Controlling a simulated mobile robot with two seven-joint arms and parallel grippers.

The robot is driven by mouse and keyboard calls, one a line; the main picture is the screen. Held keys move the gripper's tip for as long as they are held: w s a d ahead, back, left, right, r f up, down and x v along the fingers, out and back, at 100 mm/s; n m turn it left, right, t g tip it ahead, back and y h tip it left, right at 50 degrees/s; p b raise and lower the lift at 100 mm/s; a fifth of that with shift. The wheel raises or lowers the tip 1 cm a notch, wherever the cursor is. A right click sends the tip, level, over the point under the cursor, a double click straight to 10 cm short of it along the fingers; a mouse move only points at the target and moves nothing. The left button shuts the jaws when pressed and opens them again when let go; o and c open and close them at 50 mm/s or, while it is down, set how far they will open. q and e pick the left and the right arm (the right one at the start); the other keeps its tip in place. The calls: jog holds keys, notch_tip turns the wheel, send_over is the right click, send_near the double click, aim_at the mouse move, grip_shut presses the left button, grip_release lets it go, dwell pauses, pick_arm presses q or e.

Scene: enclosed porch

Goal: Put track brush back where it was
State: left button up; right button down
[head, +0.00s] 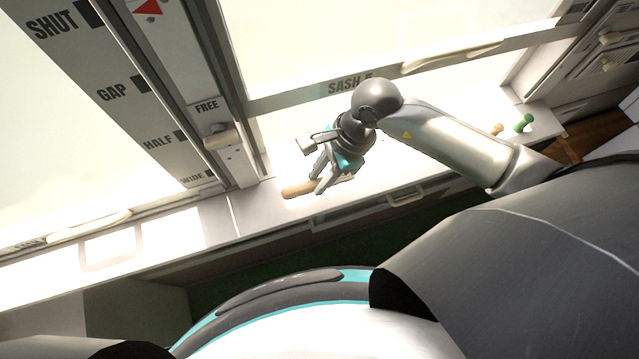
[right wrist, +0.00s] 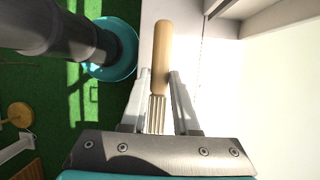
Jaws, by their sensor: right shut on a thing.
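The track brush (head: 300,190) shows as a pale wooden handle low over the white sill in the head view. My right gripper (head: 322,182) reaches down from above and is shut on it. In the right wrist view the brush's wooden handle (right wrist: 162,55) points away from the gripper, and its grooved lower part lies between the two fingers (right wrist: 160,100). Whether the brush touches the sill I cannot tell. My left gripper is out of view.
The white sill (head: 215,218) runs under the sash windows, bare to the left except for a faint rectangular outline (head: 112,248). A post with a lever (head: 222,137) stands left of the gripper. A green peg (head: 523,123) stands at right. Green floor (right wrist: 35,70) lies below.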

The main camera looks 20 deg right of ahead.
jog(key=shift+f, duration=2.35)
jog(key=shift+f+b, duration=0.1)
jog(key=shift+b, duration=0.2)
jog(key=c, duration=1.1)
grip_release()
jog(key=shift+f, duration=0.1)
jog(key=o, duration=0.4)
jog(key=shift+o, duration=0.2)
jog(key=shift+r, duration=0.2)
jog(key=shift+w+d+r, duration=0.1)
jog(key=shift+r, duration=0.25)
jog(key=v, duration=1.1)
jog(key=shift+r, duration=0.2)
